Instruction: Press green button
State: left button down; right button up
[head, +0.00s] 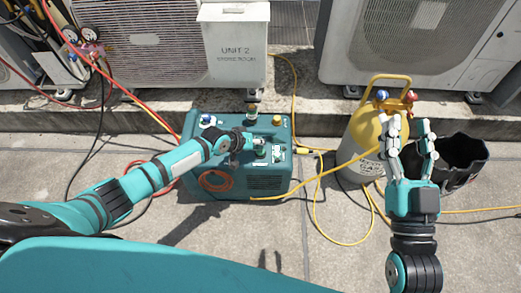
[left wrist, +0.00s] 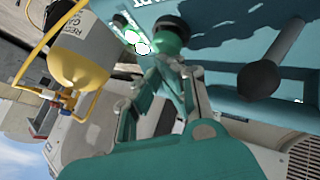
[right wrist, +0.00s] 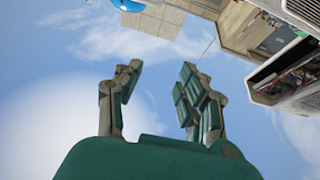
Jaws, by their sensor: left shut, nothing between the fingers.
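The teal machine (head: 205,185) stands on the paving in the middle of the head view. A green button (left wrist: 168,38) with a dark collar shows on its panel in the left wrist view. My left gripper (head: 247,142) is over the machine's top panel, its fingers closed together and empty. In the left wrist view its fingertips (left wrist: 176,72) point at the green button and are very close to it. I cannot tell whether they touch it. In the head view the gripper partly hides the panel controls. My right gripper (head: 410,124) is open and empty, raised in front of the yellow cylinder.
A grey knob (left wrist: 268,78) sticks up beside the green button. A yellow gas cylinder (head: 362,135) and a black bucket (head: 465,158) stand right of the machine. Yellow hoses (head: 318,212) loop over the paving. Condenser units (head: 235,50) line the back.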

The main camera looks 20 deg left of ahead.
pick_arm(q)
jog(key=shift+s+f+b, duration=0.1)
jog(key=shift+f+b, duration=0.5)
jog(key=shift+f, duration=0.2)
pick_arm(e)
jog(key=shift+s+d+r+t+y, duration=0.1)
jog(key=shift+s+r+t+y, duration=0.05)
jog(key=shift+s+r+t, duration=0.45)
jog(key=shift+s+a+r+t+y, duration=0.1)
jog(key=shift+s+r+t, duration=0.25)
jog(key=shift+r+t, duration=0.35)
jog(key=shift+s+d+r+t+y, duration=0.15)
jog(key=shift+s+r+t, duration=0.3)
jog(key=shift+r, duration=0.4)
dwell(1.3)
jog(key=shift+w, duration=0.1)
pick_arm(q)
jog(key=shift+r+p, duration=0.5)
jog(key=shift+p, duration=0.05)
jog(key=shift+r+p, duration=0.45)
jog(key=shift+r, duration=0.35)
pick_arm(e)
jog(key=w+f+g+h, duration=0.2)
jog(key=f+g, duration=0.4)
jog(key=f, duration=0.3)
jog(key=shift+w+f+g, duration=0.15)
jog(key=shift+w+g, duration=0.2)
jog(key=shift+w, duration=0.55)
